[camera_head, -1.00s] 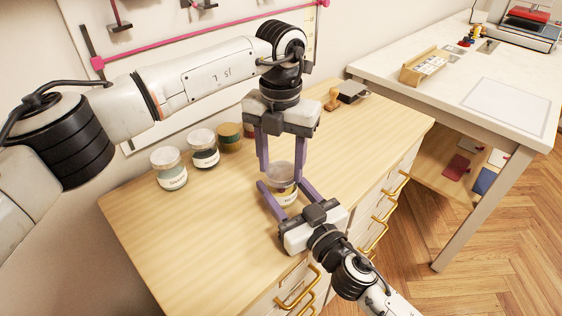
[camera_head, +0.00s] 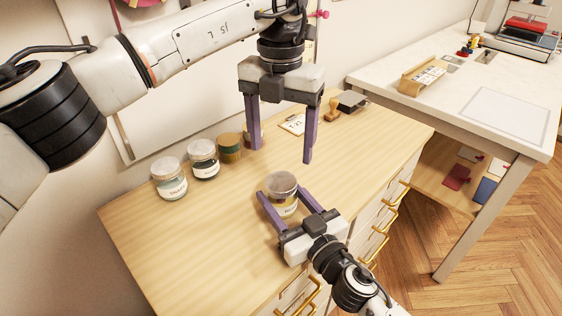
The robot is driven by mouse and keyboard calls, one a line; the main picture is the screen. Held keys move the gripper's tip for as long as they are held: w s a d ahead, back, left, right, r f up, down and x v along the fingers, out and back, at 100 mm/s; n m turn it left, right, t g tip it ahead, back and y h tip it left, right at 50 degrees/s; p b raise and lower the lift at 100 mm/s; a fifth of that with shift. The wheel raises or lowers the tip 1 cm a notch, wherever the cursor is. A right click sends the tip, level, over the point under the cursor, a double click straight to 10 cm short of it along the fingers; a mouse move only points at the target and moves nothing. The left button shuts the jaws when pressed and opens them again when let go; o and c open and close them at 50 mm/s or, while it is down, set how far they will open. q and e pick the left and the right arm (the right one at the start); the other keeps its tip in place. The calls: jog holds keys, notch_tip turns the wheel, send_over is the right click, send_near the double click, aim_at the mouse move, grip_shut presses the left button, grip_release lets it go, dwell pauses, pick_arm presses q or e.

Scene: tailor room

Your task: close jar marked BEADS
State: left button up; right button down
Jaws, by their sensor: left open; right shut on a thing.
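A glass jar (camera_head: 287,208) with yellowish contents and a white label stands on the wooden cabinet top. A grey lid (camera_head: 281,183) sits on its mouth; whether it is fully seated I cannot tell. The label is partly hidden and unreadable. My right gripper (camera_head: 290,205) is shut on this jar, with a finger at each side of its body. My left gripper (camera_head: 280,155) is open and empty, pointing down above and behind the jar, clear of the lid.
Several closed jars stand along the wall: a pale one (camera_head: 170,180), a dark one (camera_head: 204,160) and a brown one (camera_head: 230,148). A card (camera_head: 293,124), a wooden stamp (camera_head: 332,112) and an ink pad (camera_head: 352,100) lie at the back right. The cabinet top's front left is clear.

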aim_at(289, 207)
pick_arm(q)
notch_tip(289, 207, up, 4)
dwell(0.4)
pick_arm(e)
jog(key=c, duration=0.7)
grip_release()
jog(key=shift+o, duration=0.2)
jog(key=b+v, duration=0.1)
jog(key=v, duration=0.7)
jog(key=shift+s+d+f, duration=0.15)
jog(key=shift+s+d, duration=0.05)
jog(key=shift+s, duration=0.15)
pick_arm(q)
jog(key=shift+f, duration=0.65)
pick_arm(e)
jog(key=shift+v, duration=0.75)
